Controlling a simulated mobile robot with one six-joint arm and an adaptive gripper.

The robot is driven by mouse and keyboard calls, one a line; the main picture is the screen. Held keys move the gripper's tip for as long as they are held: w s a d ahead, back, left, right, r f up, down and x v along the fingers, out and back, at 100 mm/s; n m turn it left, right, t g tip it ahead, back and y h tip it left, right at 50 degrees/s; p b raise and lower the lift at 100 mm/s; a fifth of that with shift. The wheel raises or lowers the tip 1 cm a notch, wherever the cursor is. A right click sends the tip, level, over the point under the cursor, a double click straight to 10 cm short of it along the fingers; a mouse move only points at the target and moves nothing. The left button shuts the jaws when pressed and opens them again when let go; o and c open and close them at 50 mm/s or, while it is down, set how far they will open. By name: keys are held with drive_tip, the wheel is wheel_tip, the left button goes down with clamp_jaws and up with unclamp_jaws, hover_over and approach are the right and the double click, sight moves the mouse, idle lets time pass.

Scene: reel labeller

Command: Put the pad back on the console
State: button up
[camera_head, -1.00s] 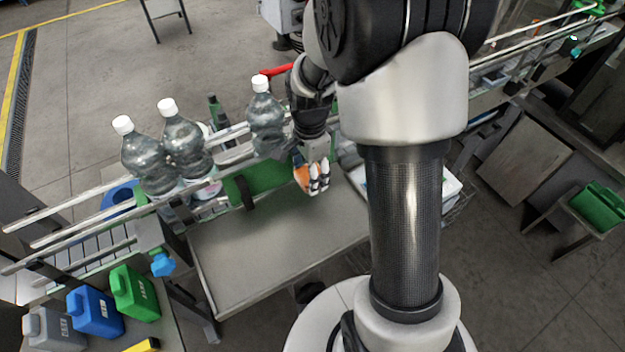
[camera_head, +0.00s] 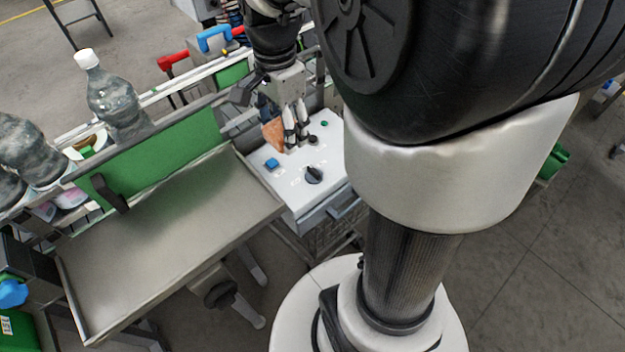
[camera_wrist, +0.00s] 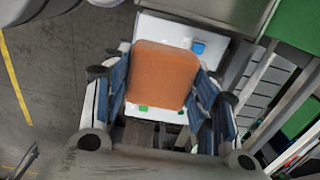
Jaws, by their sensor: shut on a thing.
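The orange-brown pad (camera_wrist: 160,76) is held between the blue-faced fingers of my gripper (camera_wrist: 160,100) in the wrist view. In the head view the pad (camera_head: 273,132) shows at the left side of my gripper (camera_head: 295,143), which is shut on it. The console (camera_head: 325,160) has a white top with a blue button (camera_head: 272,164), a black knob (camera_head: 314,174) and a small green button. The gripper and pad are over the console's top near its back-left part. Whether the pad touches the top cannot be told. In the wrist view the console (camera_wrist: 155,28) lies behind the pad.
A grey metal tray table (camera_head: 170,240) with a green panel (camera_head: 160,160) stands left of the console. Clear bottles (camera_head: 115,98) stand on the conveyor at left. Red (camera_head: 172,62) and blue (camera_head: 213,40) handles rise behind the console.

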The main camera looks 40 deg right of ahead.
drive_tip(key=shift+s+d+f+b, duration=0.2)
drive_tip(key=shift+f, duration=0.25)
drive_tip(key=shift+s+d+f+b, duration=0.15)
drive_tip(key=shift+s+d+f, duration=0.05)
drive_tip(key=shift+f, duration=0.25)
drive_tip(key=b, duration=0.3)
hover_over(293, 192)
wheel_tip(293, 192, down, 13)
drive_tip(key=shift+f, duration=0.15)
drive_tip(key=shift+f+b, duration=0.8)
drive_tip(key=shift+f, duration=1.45)
drive_tip(key=shift+f, duration=0.1)
drive_tip(key=shift+f, duration=0.15)
drive_tip(key=o, duration=1.1)
